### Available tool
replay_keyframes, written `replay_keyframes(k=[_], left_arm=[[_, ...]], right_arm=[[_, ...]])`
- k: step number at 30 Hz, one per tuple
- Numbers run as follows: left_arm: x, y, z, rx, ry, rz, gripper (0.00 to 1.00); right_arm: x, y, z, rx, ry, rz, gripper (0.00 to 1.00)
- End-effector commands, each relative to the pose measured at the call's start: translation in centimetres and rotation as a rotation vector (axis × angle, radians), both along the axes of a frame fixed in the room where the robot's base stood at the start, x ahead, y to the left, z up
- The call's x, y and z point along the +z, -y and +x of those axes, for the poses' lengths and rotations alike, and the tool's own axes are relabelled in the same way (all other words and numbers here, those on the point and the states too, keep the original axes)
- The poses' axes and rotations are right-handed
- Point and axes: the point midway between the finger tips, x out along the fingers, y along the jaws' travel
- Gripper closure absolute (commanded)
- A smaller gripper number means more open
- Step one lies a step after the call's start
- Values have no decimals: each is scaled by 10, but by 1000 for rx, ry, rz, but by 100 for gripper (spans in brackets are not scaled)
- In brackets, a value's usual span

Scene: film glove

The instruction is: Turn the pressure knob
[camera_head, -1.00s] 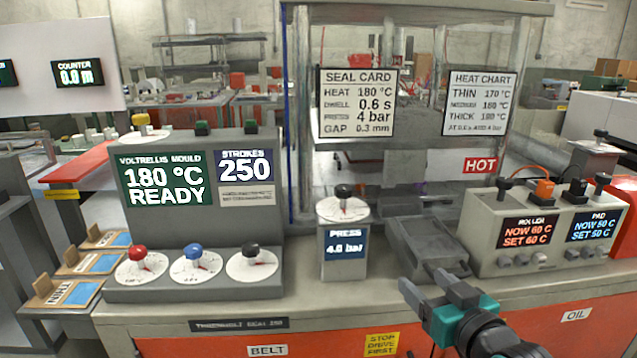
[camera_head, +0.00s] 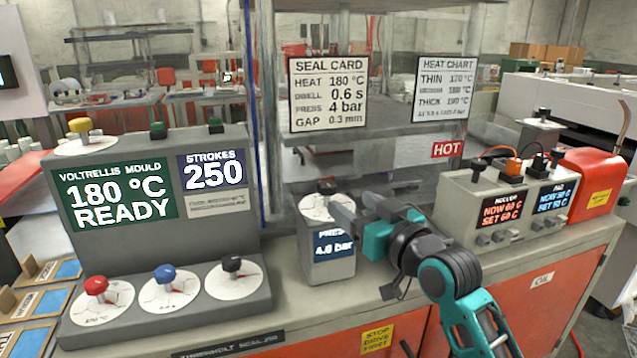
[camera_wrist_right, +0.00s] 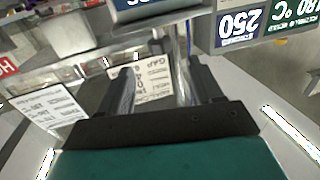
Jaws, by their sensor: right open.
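The pressure knob (camera_head: 327,187) is a black knob on a round white dial (camera_head: 318,207). In the right wrist view the fingers (camera_wrist_right: 157,82) stand apart. My left gripper is not in view.
Red (camera_head: 96,286), blue (camera_head: 164,273) and black (camera_head: 232,264) knobs sit on the mould console at the left. The seal card (camera_head: 328,93) gives press 4 bar. A HOT sign (camera_head: 447,149) hangs behind my gripper. The roller and pad controller (camera_head: 497,212) stands right.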

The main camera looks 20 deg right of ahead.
Motion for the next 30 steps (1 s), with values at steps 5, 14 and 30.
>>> replay_keyframes(k=[5, 14, 30], left_arm=[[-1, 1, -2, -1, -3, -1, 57], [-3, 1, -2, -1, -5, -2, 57], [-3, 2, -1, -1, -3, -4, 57]], right_arm=[[1, -9, 33, 1, 1, 2, 35], [1, -23, 83, 0, 1, 1, 35], [0, -29, 108, 0, 0, -1, 35]])
